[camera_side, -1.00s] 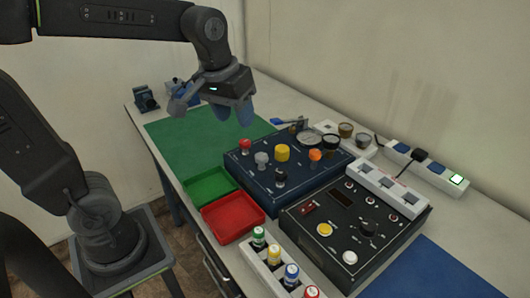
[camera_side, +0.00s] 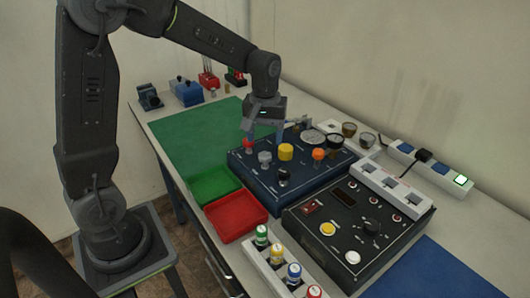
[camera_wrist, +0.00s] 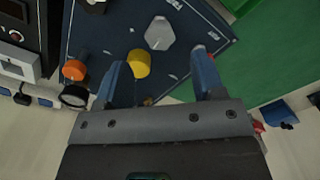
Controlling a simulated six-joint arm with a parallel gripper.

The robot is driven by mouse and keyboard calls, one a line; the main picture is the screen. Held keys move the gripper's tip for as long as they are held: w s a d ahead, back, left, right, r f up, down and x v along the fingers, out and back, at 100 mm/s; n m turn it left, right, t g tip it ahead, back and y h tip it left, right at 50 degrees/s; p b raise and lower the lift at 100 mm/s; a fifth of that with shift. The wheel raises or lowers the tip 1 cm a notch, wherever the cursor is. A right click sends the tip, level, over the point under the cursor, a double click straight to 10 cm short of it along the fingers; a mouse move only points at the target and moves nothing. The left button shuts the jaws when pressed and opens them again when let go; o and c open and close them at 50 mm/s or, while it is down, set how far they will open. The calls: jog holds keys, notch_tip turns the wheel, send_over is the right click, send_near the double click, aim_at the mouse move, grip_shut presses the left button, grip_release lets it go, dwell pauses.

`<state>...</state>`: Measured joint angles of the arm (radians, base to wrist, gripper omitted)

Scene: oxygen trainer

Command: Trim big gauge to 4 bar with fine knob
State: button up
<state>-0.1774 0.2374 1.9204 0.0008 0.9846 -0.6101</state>
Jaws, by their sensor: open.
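The blue panel (camera_side: 262,178) carries a yellow knob (camera_side: 286,152), a grey knob (camera_side: 264,158), an orange knob (camera_side: 318,154), a black knob (camera_side: 283,174) and a red knob (camera_side: 248,145). I cannot tell which is the fine knob. The big white-faced gauge (camera_side: 313,137) stands at the panel's back; its needle is too small to read. My gripper (camera_side: 265,135) is open and empty above the back left of the panel. In the wrist view, the yellow knob (camera_wrist: 139,64) shows beside the left finger and the grey knob (camera_wrist: 159,33) lies ahead of my gripper (camera_wrist: 158,66).
A smaller dark gauge (camera_side: 334,141) stands right of the big one. Green (camera_side: 213,185) and red (camera_side: 236,216) trays lie in front of the panel. A black panel (camera_side: 323,262) stands to the right. The green mat (camera_side: 190,140) is clear.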

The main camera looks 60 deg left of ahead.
aim_at(265, 155)
notch_tip(265, 155, down, 6)
jog(key=shift+r, duration=0.1)
jog(key=shift+c, duration=0.2)
jog(key=c, duration=0.9)
